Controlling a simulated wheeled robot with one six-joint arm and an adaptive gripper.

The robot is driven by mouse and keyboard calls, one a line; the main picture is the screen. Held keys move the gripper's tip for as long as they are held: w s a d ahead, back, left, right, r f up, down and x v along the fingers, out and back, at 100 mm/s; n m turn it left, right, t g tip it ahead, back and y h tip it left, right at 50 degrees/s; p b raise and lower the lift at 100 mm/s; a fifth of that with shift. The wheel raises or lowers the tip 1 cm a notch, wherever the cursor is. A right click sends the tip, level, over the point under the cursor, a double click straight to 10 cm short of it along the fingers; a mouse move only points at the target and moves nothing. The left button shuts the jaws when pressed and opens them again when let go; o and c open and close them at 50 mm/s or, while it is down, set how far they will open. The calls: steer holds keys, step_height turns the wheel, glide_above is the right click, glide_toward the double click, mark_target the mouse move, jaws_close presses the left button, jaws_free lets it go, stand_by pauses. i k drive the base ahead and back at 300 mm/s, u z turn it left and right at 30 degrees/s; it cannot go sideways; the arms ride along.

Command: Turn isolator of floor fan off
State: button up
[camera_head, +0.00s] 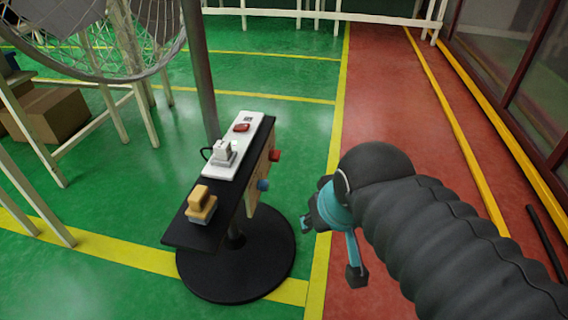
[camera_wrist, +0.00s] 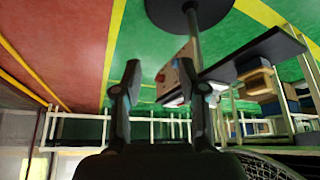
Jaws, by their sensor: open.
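A black stand (camera_head: 180,232) carries a white strip (camera_head: 224,165) with a red rocker switch (camera_head: 241,127) and a white plug. A tan block-shaped control (camera_head: 201,202) sits nearer on the shelf. On the stand's right side is a wooden panel (camera_head: 253,188) with a red knob (camera_head: 274,155) and a blue knob (camera_head: 263,185). Which of these is the isolator, I cannot tell. A wire-caged fan (camera_head: 85,50) is at the upper left. My gripper (camera_head: 330,250) is open and empty, right of the panel and apart from it. The wrist view shows the panel (camera_wrist: 184,64) beyond the open fingers.
The stand's round black base (camera_head: 235,275) rests on green floor. A red walkway (camera_head: 385,120) lies to the right, bordered by yellow lines. Cardboard boxes (camera_head: 55,115) and white railings (camera_head: 110,110) stand at the left. A glazed wall is at the far right.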

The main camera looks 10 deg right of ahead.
mark_target(275, 156)
steer(key=u, duration=0.9)
steer(key=i, duration=0.45)
steer(key=z, duration=0.15)
